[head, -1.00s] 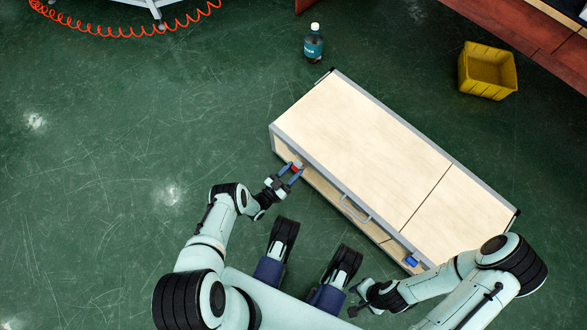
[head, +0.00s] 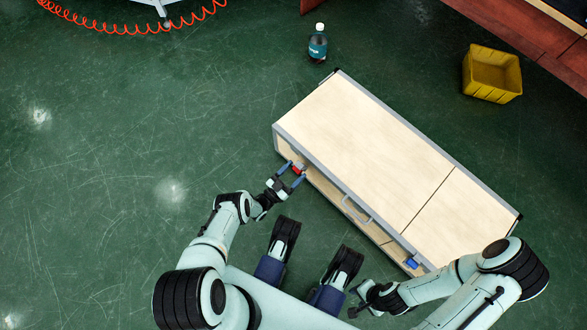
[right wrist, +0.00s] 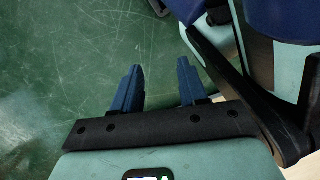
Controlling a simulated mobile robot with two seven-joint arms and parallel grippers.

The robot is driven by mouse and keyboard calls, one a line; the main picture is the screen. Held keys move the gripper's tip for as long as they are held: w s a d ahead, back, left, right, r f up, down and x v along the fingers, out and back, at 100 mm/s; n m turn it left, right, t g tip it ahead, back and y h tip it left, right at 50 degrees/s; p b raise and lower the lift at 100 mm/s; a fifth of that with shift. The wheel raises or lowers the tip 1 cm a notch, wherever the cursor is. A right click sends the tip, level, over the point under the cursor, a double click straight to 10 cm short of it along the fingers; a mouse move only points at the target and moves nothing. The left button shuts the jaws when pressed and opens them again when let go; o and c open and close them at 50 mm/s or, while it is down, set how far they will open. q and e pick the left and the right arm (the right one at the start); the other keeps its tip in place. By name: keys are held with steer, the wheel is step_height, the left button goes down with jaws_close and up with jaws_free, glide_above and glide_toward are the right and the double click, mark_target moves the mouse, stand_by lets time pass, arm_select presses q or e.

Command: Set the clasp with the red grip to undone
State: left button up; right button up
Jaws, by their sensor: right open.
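The clasp with the red grip (head: 298,169) is on the front side of a long pale wooden chest (head: 365,150), near its left end. My left gripper (head: 292,174) is at this clasp, its two blue fingers spread apart with the red grip between or just beyond their tips. I cannot tell whether they touch it or how the clasp is set. A second clasp with a blue grip (head: 411,263) is near the chest's right end. My right gripper (head: 355,301) is low in the head view, away from both clasps. The right wrist view shows its fingers (right wrist: 160,66) open and empty.
A metal handle (head: 355,209) sticks out from the chest's front edge. A dark bottle (head: 317,47) stands behind the chest, and a yellow bin (head: 491,75) is at the upper right. The green floor to the left is free.

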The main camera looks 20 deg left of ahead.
arm_select(q)
steer(key=p+v, duration=0.1)
steer(key=v, duration=1.2)
steer(key=shift+s, duration=0.2)
arm_select(e)
steer(key=shift+w+a+r+t, duration=0.1)
steer(key=shift+w+r+t, duration=0.15)
steer(key=shift+w, duration=0.4)
steer(key=shift+w+a+r+t, duration=0.15)
steer(key=shift+w+r, duration=0.15)
steer(key=shift+w, duration=0.3)
arm_select(q)
steer(key=shift+a, duration=0.1)
arm_select(e)
steer(key=shift+d, duration=0.1)
